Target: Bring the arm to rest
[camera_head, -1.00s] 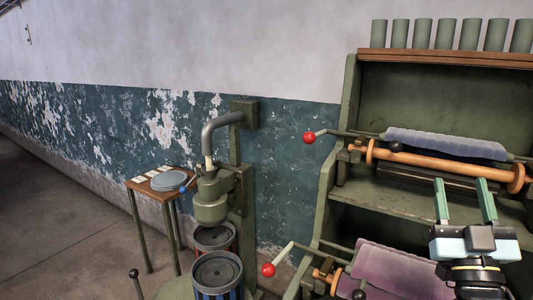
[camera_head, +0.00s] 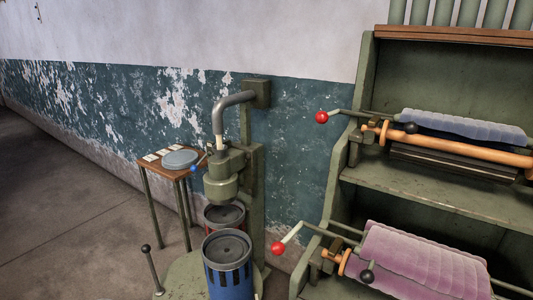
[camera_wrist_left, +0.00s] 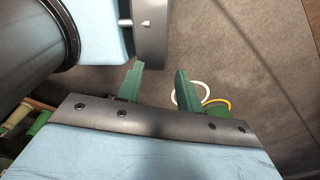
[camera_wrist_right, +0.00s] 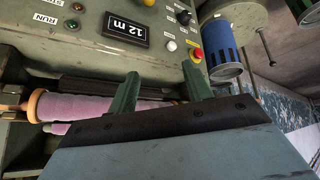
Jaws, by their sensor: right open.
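My right gripper (camera_wrist_right: 160,90) shows in the right wrist view. Its two green fingers stand apart with nothing between them. Beyond them lie a pink roll (camera_wrist_right: 80,108) and a green control panel (camera_wrist_right: 110,35) with a "12 m" display. My left gripper (camera_wrist_left: 159,80) shows in the left wrist view. Its green fingers are apart and empty above the grey floor. Neither gripper is in the head view. The head view shows a green rack with a blue-grey roll (camera_head: 460,128) on the upper level and a pink roll (camera_head: 415,262) on the lower.
Two red-knobbed levers (camera_head: 321,117) (camera_head: 278,248) stick out left from the rack. A green press (camera_head: 222,180) stands left of it, with a blue bin (camera_head: 228,280) below. A small table (camera_head: 150,165) carries a grey disc. Open floor (camera_head: 60,220) lies at left.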

